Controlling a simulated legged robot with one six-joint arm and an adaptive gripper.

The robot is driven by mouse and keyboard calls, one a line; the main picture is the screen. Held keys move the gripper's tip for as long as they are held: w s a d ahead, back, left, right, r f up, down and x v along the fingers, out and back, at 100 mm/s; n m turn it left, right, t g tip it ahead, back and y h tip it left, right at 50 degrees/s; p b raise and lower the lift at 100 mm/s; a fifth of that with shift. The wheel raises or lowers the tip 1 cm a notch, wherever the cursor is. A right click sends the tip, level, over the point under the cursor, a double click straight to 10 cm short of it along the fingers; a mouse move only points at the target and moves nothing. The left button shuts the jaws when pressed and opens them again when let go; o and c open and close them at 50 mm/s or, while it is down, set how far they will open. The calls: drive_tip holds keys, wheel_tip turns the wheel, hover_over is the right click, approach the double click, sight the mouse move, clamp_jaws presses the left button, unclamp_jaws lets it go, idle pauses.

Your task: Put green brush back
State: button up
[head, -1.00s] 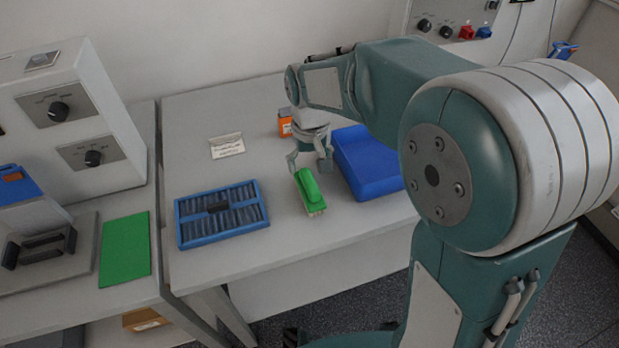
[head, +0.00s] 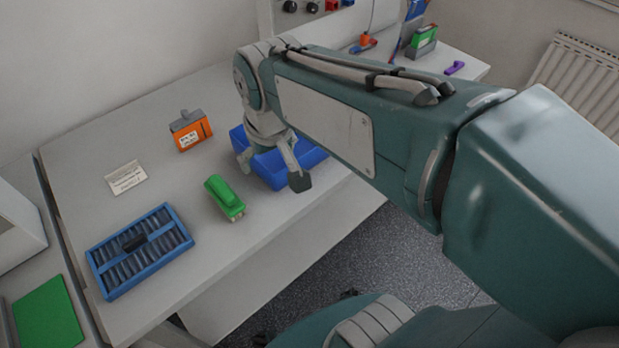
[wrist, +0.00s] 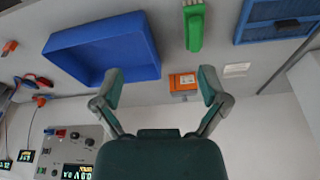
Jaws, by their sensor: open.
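The green brush (head: 224,196) lies on the light grey table, between the blue slotted tray and the blue bin. Its handle is up and pale bristles show at its near end. It also shows at the top of the wrist view (wrist: 194,27). My gripper (head: 275,182) is open and empty, just right of the brush and over the blue bin (head: 312,156). In the wrist view my open fingers (wrist: 160,86) are apart with nothing between them, and the empty blue bin (wrist: 107,50) lies beyond the left finger. My arm hides part of the bin in the head view.
A blue slotted tray (head: 140,250) lies left of the brush. An orange box (head: 190,131) and a white card (head: 125,177) sit farther back. A green mat (head: 48,314) lies on the left bench. Clear table surrounds the brush.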

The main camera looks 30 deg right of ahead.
drive_tip(key=s+d+m+t, duration=0.1)
drive_tip(key=s+d, duration=0.3)
drive_tip(key=s, duration=0.4)
drive_tip(key=shift+s+t, duration=0.3)
drive_tip(key=shift+t, duration=0.4)
